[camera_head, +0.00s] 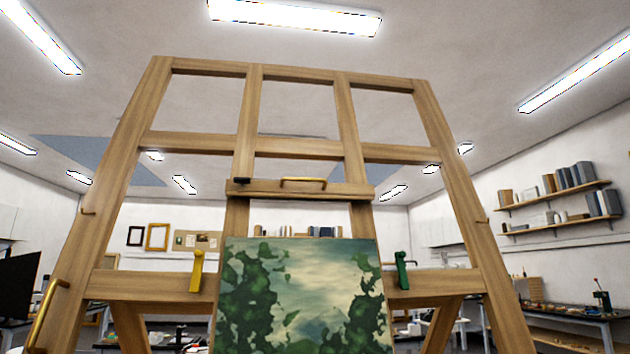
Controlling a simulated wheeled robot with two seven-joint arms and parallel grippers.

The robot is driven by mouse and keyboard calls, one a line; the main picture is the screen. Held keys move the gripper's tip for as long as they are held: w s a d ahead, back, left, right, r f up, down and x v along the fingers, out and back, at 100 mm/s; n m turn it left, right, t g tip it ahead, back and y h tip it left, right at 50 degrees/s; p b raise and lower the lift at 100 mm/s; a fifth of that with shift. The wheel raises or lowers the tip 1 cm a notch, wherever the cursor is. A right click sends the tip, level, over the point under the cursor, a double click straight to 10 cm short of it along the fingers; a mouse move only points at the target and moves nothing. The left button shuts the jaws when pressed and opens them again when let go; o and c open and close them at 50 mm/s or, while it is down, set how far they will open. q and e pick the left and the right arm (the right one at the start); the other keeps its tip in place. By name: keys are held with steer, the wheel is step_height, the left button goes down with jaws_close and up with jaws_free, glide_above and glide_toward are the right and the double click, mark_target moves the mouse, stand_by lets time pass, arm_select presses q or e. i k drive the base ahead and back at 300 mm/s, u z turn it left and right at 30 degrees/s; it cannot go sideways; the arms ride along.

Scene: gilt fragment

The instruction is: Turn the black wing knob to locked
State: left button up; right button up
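A wooden easel frame (262,148) fills the middle of the view. A small black piece (240,181) sits at the left end of its wooden crosspiece (345,190); it looks like the black wing knob, but it is too small to read its turn or any locked mark. A brass handle (303,182) is on the same crosspiece, right of the black piece. A green-and-cream painting (310,285) stands below. Neither of my grippers shows.
A yellow lever (197,272) and a green lever (402,270) are on the lower rail, either side of the painting. A brass handle (45,315) is on the left post. Benches and shelves (560,193) stand behind.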

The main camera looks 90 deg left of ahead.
mark_target(243, 181)
steer(key=u, duration=2.25)
